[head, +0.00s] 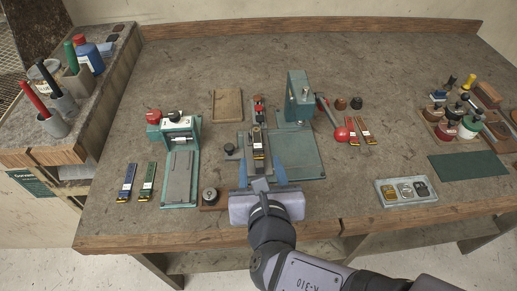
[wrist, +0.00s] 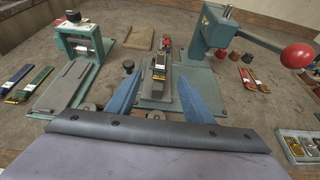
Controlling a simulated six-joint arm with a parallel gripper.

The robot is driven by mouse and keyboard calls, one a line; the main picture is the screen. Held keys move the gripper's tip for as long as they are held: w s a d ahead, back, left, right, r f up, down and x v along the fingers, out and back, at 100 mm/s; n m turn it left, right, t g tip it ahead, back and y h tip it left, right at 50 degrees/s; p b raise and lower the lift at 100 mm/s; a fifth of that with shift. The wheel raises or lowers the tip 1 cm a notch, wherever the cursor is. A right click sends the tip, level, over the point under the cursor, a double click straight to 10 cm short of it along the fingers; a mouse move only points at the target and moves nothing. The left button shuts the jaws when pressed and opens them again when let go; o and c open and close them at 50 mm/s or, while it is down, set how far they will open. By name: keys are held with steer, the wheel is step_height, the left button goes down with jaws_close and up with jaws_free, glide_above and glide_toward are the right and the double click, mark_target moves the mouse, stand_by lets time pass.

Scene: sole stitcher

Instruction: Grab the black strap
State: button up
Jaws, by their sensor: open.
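The black strap (head: 257,142) lies lengthwise on the narrow stand in the middle of the bench, with a pale and yellow label at its near end. It also shows in the wrist view (wrist: 160,62). My gripper (head: 262,170) is open, its two blue fingers pointing away from me. In the wrist view my gripper (wrist: 158,82) has a fingertip to the left and right of the strap's near end, apart from it. Nothing is held. How high the fingers are above the strap is hard to tell.
A green stitcher (head: 180,180) stands left and a green press (head: 299,95) with a red-knobbed lever stands right. Blue (head: 127,182) and green (head: 147,181) straps lie left, red straps (head: 359,130) right. A buckle tray (head: 406,192) is at the front right.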

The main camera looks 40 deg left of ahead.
mark_target(258, 150)
steer(key=shift+f+x, duration=0.15)
steer(key=shift+x, duration=1.5)
steer(key=shift+f+x, duration=0.1)
steer(key=shift+x, duration=1.55)
jaws_close()
step_height(258, 150, up, 10)
steer(key=p, duration=0.2)
